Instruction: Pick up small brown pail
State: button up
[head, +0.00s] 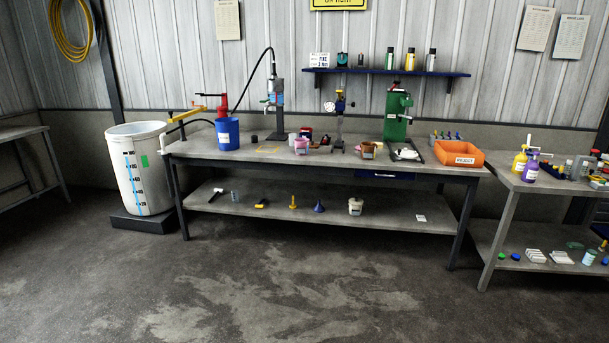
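A small brown pail (368,152) stands on the top of the long workbench (250,151), right of the middle. It looks upright, with a pale patch on its side that is too small to read. It is left of a green machine's base and right of a gauge stand. My gripper and arm are not in view. The workbench is across the floor from me.
A pink container (301,147), a blue bucket (227,134), a green press (396,112) and an orange bin (459,154) stand on the bench. A large white drum (140,172) is at left. A side table (520,181) is at right. The floor (270,285) in front is clear.

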aim_at(368, 148)
jog(key=i, duration=1.95)
jog(key=i+z, duration=0.1)
jog(key=i, duration=0.9)
jog(key=i+j+z, duration=0.1)
jog(key=i, duration=0.9)
jog(key=i+l+z, duration=0.2)
jog(key=i, duration=0.55)
